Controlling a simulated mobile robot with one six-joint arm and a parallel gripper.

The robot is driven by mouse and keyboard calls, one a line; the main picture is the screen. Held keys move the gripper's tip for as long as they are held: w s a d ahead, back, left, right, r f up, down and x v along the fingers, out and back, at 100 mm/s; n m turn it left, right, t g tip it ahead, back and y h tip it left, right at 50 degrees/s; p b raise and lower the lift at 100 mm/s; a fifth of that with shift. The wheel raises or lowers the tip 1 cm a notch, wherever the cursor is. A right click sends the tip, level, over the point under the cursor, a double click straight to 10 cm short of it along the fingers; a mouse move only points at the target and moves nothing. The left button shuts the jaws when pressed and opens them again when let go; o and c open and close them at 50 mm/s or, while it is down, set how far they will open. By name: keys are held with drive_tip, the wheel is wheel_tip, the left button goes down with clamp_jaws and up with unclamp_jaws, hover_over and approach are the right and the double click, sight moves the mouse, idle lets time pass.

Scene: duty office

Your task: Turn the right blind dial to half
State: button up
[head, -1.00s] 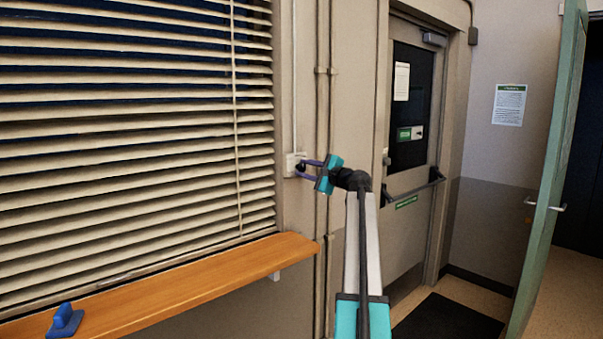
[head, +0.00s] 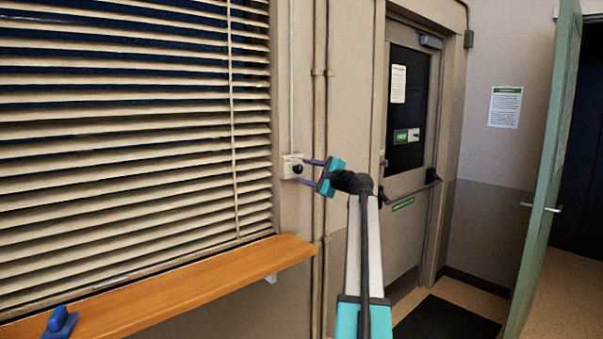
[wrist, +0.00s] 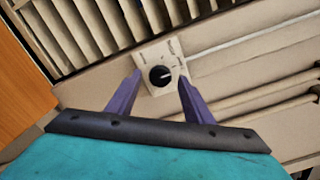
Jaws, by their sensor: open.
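The blind dial (head: 297,169) is a black round knob on a small pale plate on the wall, just right of the window blind. In the wrist view the dial (wrist: 160,76) sits beyond and between my fingertips, with a light pointer mark on its face and small print on the plate, too small to read. My gripper (head: 304,172) is open, its two purple fingers pointing at the plate from the right. In the wrist view my gripper (wrist: 160,80) has nothing between its fingers, and they appear apart from the knob.
The slatted blind (head: 130,120) fills the left, above a wooden sill (head: 170,284) with a blue object (head: 60,322) on it. Vertical pipes (head: 318,120) run just right of the dial. A closed door (head: 408,150) and an open green door (head: 545,170) stand to the right.

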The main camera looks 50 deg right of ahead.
drive_tip(key=s+b, duration=0.1)
drive_tip(key=s, duration=1)
drive_tip(key=shift+s+a, duration=0.3)
drive_tip(key=shift+a, duration=0.1)
